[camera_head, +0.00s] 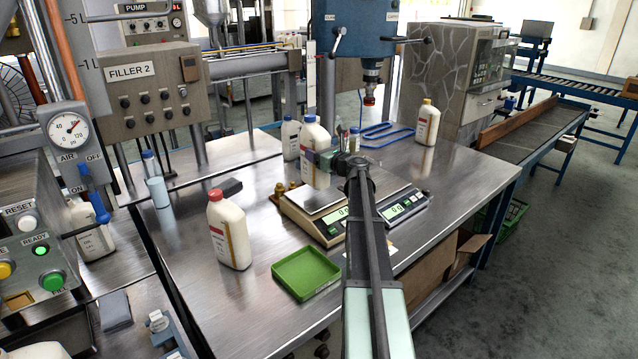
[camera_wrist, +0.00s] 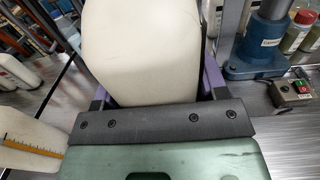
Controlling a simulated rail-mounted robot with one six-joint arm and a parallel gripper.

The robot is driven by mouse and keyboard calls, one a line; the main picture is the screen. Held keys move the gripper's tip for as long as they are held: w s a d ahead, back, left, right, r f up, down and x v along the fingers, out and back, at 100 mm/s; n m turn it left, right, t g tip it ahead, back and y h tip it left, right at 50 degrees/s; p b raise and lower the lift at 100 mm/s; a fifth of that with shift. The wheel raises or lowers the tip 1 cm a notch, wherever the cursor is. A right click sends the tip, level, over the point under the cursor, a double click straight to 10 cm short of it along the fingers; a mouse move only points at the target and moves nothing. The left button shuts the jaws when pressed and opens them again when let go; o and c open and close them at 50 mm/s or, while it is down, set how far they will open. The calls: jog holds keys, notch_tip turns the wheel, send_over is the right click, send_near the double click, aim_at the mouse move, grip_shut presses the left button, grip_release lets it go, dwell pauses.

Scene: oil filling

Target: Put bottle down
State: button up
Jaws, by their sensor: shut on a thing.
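A white bottle with a blue cap (camera_head: 311,138) is upright between the jaws of my gripper (camera_head: 330,158). My gripper is shut on the bottle's body from the front right. The bottle's base is at or just over the plate of the left scale (camera_head: 335,215); I cannot tell whether it touches. In the wrist view the bottle's pale body (camera_wrist: 142,50) fills the space between the purple fingers, and its base is hidden.
A red-capped bottle (camera_head: 229,232) and a green tray (camera_head: 306,271) stand left and in front of the scale. A second scale (camera_head: 404,208) is close on the right. Another blue-capped bottle (camera_head: 290,139) stands behind; a yellow-capped bottle (camera_head: 427,123) is at the back right.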

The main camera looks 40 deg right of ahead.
notch_tip(320, 180, down, 5)
jog(key=b, duration=0.4)
jog(key=shift+r, duration=0.35)
jog(key=shift+f, duration=0.15)
jog(key=o, duration=1.5)
jog(key=shift+o, duration=0.2)
jog(key=shift+s, duration=0.1)
